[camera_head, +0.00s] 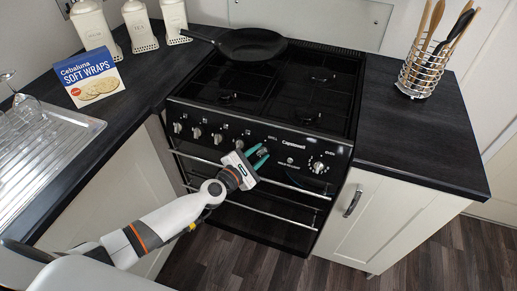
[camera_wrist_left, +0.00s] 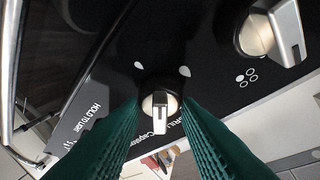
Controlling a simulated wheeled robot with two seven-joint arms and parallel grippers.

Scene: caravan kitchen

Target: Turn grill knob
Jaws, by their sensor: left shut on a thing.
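The cooker's black front panel (camera_head: 300,157) carries a row of silver knobs. The grill knob (camera_wrist_left: 160,104) shows in the left wrist view as a small round knob with a pale grip, between two green ribbed fingers. Its grip bar points down in that view. My left gripper (camera_head: 260,157) reaches the panel from the front in the head view, its fingers shut on the grill knob. The fingers partly hide the knob in the head view. My right gripper is in neither view.
Other knobs sit left of the gripper (camera_head: 217,138), and one larger knob (camera_head: 318,167) sits to the right. A silver handle rail (camera_head: 290,186) runs below. A black pan (camera_head: 252,44) stands on the hob. The floor in front is clear.

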